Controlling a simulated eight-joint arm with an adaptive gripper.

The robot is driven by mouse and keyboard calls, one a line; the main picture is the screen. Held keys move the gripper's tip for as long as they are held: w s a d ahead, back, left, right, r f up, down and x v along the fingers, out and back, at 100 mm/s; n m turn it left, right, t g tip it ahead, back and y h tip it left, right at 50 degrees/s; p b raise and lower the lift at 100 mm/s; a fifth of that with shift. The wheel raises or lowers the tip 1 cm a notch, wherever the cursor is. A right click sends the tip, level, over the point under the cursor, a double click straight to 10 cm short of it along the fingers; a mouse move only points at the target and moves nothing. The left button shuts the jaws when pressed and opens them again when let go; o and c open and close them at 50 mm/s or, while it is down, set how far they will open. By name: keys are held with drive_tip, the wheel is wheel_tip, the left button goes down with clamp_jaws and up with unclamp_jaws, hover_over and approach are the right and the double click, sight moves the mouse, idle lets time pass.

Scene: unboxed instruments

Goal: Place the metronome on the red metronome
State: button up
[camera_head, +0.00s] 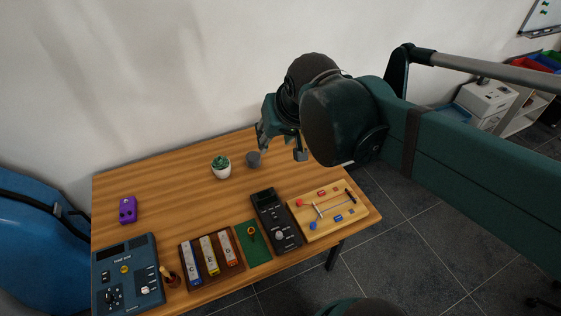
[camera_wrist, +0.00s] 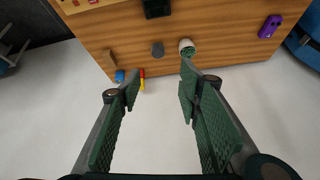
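I cannot identify a metronome or a red metronome with certainty. A small brown wooden piece (camera_wrist: 110,58), a blue piece (camera_wrist: 120,75) and a red-and-yellow stick (camera_wrist: 142,79) lie near the table edge in the wrist view; my arm hides that area in the head view. A wooden board (camera_head: 347,229) at the table's right carries small red and blue pieces and metal rods. My gripper (camera_head: 281,150) is above the table's back edge. In the wrist view my gripper (camera_wrist: 161,84) has its fingers wide apart, with nothing between them.
A potted succulent (camera_head: 221,168) and a grey cup-like object (camera_head: 253,160) stand at the back. A purple block (camera_head: 128,210) is at left. A blue device (camera_head: 127,273), a wooden chime block (camera_head: 212,256), a green mat (camera_head: 258,252) and a black device (camera_head: 275,222) line the front. The middle is clear.

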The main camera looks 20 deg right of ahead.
drive_tip(key=s+a+f+n+t, duration=0.1)
drive_tip(key=s+f+n, duration=0.1)
drive_tip(key=s, duration=0.4)
drive_tip(key=shift+f, duration=0.8)
